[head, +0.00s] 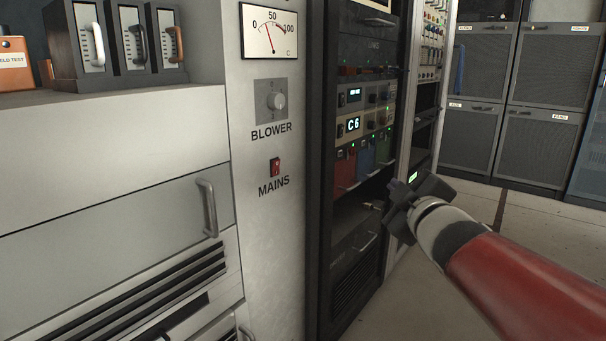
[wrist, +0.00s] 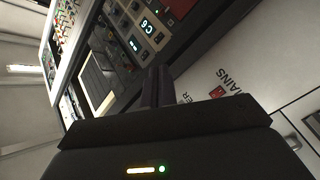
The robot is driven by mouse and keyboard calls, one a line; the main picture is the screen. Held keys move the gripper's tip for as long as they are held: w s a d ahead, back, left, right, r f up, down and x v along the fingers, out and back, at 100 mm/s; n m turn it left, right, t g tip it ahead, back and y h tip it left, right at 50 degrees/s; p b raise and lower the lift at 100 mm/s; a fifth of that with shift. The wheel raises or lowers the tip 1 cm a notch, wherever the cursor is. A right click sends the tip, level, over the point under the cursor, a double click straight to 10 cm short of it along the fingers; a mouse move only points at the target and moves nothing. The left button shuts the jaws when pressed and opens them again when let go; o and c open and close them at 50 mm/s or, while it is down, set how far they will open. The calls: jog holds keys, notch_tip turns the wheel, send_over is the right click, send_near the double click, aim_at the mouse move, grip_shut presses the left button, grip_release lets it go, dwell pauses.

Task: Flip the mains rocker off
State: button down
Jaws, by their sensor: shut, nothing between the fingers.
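The mains rocker (head: 275,167) is a small red switch on the pale cabinet panel, just above the printed word MAINS. In the wrist view the red rocker (wrist: 217,92) shows beside its label, partly cut off by my gripper's dark body. Which way it is tipped is too small to tell. My gripper (head: 397,205) is at the right in the head view, apart from the panel and in front of the dark rack. In the wrist view its fingers (wrist: 157,88) are together with nothing between them.
A blower knob (head: 276,100) and a dial gauge (head: 270,30) sit above the rocker. A drawer handle (head: 208,208) juts out to the left. A dark equipment rack (head: 345,250) stands right of the panel. Open floor (head: 540,240) lies at the right.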

aim_at(277, 164)
jog(key=w+a+f+n+g+y+b, duration=0.1)
jog(key=w+a+n+g+y+b, duration=0.1)
jog(key=a+n+g+y, duration=0.3)
jog(key=a+n+y, duration=0.4)
jog(key=n+y, duration=0.4)
jog(key=n, duration=0.3)
jog(key=shift+w+a+f+n+g, duration=0.15)
jog(key=shift+a+f+n+g, duration=0.1)
jog(key=shift+f+n+g, duration=0.05)
jog(key=x, duration=0.7)
jog(key=p+x, duration=0.1)
jog(key=x, duration=0.6)
jog(key=shift+r, duration=0.2)
jog(key=shift+a, duration=0.1)
